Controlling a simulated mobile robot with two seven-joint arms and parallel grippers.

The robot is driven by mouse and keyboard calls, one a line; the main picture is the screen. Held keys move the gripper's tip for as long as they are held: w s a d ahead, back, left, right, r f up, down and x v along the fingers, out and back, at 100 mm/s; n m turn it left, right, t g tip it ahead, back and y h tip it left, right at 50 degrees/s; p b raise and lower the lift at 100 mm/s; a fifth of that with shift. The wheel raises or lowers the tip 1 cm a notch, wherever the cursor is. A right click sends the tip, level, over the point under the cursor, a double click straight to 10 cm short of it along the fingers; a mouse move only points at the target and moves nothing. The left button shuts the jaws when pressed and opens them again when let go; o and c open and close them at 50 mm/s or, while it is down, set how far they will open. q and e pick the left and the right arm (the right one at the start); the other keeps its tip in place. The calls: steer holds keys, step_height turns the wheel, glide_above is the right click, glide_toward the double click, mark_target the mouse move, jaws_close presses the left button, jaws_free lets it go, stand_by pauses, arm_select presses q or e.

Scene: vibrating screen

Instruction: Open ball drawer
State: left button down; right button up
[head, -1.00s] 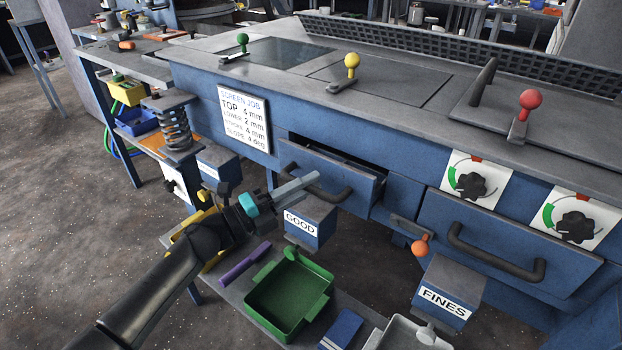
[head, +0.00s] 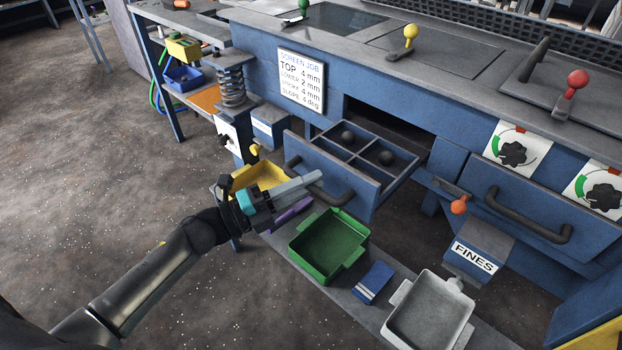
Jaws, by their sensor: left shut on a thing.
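The ball drawer (head: 335,174) is a blue drawer in the front of the machine, pulled well out. Its inside is split into compartments, and dark balls (head: 385,157) lie in some of them. A dark bar handle (head: 334,201) runs across its front. My left gripper (head: 314,182) is shut on this handle, with its grey fingers at the handle's middle. My right gripper is not in view.
A second blue drawer (head: 545,210) to the right is shut. A box marked FINES (head: 474,256) hangs at right.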

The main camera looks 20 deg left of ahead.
arm_select(q)
steer(key=shift+s+f, duration=0.1)
steer(key=shift+s, duration=0.05)
steer(key=c, duration=1.2)
jaws_free()
steer(key=shift+o, duration=0.6)
steer(key=shift+s+a, duration=0.1)
steer(key=shift+s, duration=0.05)
steer(key=shift+o, duration=1.4)
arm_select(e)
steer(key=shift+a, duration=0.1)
arm_select(q)
steer(key=p+v, duration=0.1)
steer(key=v, duration=1.4)
steer(key=shift+p, duration=0.35)
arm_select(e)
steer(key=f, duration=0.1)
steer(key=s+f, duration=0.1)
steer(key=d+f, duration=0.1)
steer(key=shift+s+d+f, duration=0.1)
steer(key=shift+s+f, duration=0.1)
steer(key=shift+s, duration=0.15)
